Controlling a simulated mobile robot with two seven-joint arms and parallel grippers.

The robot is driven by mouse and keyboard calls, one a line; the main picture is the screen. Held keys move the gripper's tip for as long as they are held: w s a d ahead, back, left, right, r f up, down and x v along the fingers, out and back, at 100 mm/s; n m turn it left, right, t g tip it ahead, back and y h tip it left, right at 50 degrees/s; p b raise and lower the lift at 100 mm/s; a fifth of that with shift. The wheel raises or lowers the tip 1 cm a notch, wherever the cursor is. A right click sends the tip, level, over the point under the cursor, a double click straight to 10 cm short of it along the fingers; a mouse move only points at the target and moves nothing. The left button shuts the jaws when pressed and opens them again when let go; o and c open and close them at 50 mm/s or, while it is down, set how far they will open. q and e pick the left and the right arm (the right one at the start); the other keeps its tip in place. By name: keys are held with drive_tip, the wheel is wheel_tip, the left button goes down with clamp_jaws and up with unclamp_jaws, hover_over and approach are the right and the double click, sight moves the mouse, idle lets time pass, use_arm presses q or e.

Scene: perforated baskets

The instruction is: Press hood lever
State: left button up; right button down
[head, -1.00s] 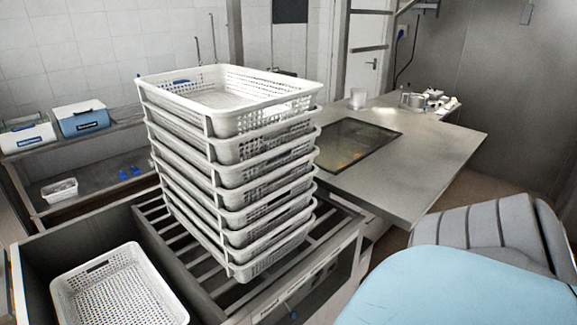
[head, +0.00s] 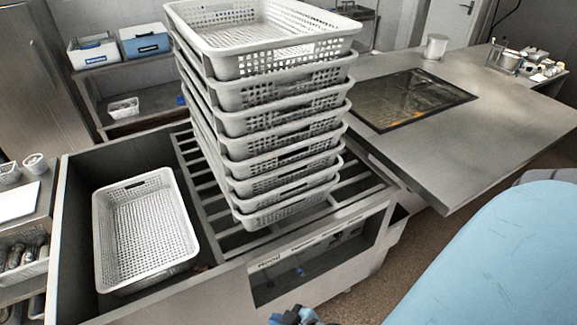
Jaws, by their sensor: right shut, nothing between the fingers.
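The machine's front panel (head: 330,262) is below the basket stack, with a label at its left that seems to read "Hood". A small blue lever (head: 299,271) shows in the recess below the label. My right gripper (head: 293,316) is at the bottom edge, shut and empty, partly cut off by the frame. It is below the lever in the picture and apart from it. My left gripper is not in view.
A tall stack of white perforated baskets (head: 262,52) stands on the machine's slatted rack. Another white basket (head: 147,232) sits in the bay to the left. A steel table (head: 470,135) with a dark glass plate is at right. Floor (head: 425,250) shows between machine and table.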

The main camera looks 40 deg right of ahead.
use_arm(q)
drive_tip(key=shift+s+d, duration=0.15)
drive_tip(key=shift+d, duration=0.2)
use_arm(e)
drive_tip(key=shift+s+d, duration=0.1)
drive_tip(key=shift+d, duration=0.25)
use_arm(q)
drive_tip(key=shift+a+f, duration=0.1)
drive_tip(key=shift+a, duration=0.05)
use_arm(e)
drive_tip(key=shift+a, duration=0.2)
